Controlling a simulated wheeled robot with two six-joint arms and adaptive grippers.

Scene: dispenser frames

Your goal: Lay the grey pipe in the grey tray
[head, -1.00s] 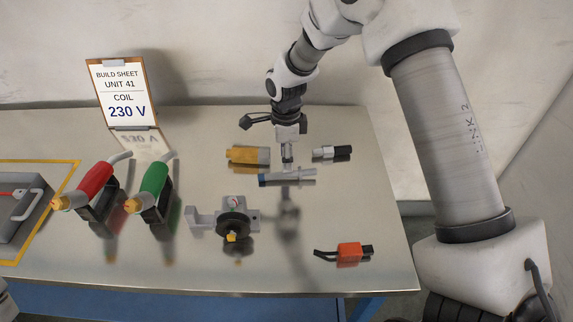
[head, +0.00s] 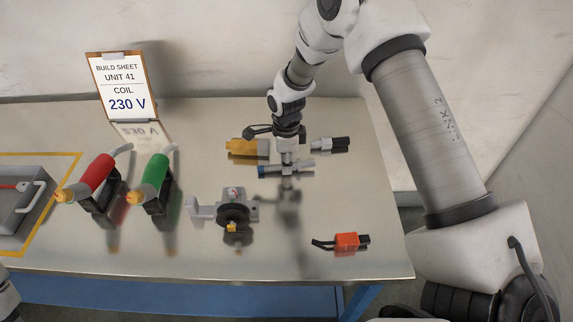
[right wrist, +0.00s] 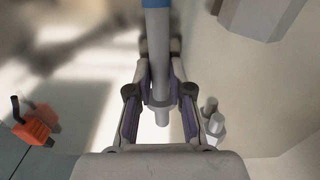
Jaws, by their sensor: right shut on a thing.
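The grey pipe (head: 302,167), with a blue section at its left end, lies level at the back right of the table. My right gripper (head: 287,167) points down and is shut on it near the middle. In the right wrist view the pipe (right wrist: 157,60) runs between the two fingers, with blue at the top edge. I cannot tell whether the pipe touches the table. A grey tray (head: 14,238) with a pale handle and a red item stands inside a yellow outline at the far left, partly cut off. My left gripper is out of view.
A yellow-and-grey part (head: 242,147) and a black-and-silver connector (head: 330,144) lie just behind the pipe. A grey fixture with a black knob (head: 233,212), an orange connector (head: 346,241), red (head: 97,172) and green (head: 154,174) handled tools and a build sheet (head: 122,88) stand around.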

